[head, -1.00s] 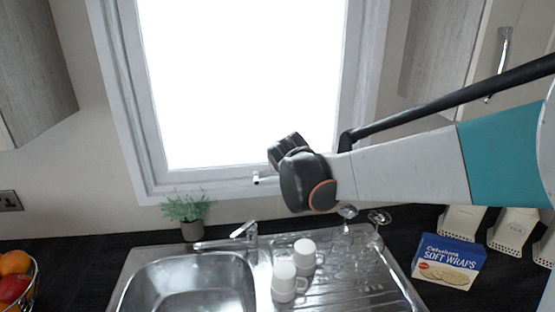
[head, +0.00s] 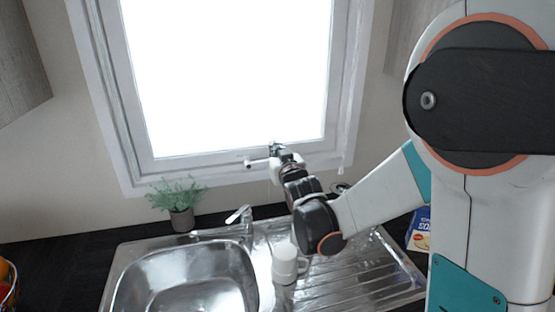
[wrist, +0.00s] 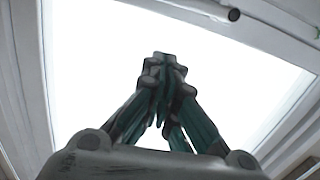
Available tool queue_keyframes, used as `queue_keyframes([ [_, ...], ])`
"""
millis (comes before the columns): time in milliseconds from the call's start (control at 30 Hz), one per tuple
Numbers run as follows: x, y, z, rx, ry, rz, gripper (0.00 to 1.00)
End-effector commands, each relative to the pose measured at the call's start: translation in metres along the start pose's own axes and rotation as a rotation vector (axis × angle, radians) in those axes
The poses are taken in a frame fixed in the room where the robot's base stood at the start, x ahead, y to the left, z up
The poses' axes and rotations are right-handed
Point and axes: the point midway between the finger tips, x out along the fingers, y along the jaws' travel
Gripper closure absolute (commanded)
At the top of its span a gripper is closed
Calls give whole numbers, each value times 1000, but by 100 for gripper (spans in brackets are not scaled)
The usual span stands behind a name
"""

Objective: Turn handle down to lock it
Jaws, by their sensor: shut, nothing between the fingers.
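The white window handle (head: 255,163) sits on the lower frame of the bright window and lies roughly sideways, with its dark end to the left. Its right part is hidden behind my gripper. It also shows at the top of the wrist view (wrist: 214,9), with its dark tip toward the right. My gripper (head: 276,148) is at the bottom of the window, just right of the handle's visible part. In the wrist view its fingertips (wrist: 163,66) are together and empty against the bright pane, apart from the handle in the picture. Whether they touch it in depth I cannot tell.
Below the window are a steel sink (head: 195,280), a tap (head: 240,222), and a white mug (head: 286,264) on the drainer (head: 345,282). A potted plant (head: 181,218) stands left of the tap. A blue box (head: 419,236) is partly hidden by my arm.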

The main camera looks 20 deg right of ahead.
Motion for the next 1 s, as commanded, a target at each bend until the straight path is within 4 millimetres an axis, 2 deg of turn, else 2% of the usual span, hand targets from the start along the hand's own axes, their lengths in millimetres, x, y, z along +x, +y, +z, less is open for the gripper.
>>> queue_keyframes([
  [33,12,0,2,0,0,0,100],
  [233,49,0,2,-1,-1,0,100],
  [300,49,0,17,0,-1,0,100],
  [500,53,0,35,0,0,0,100],
  [1000,54,0,41,0,-1,0,100],
])
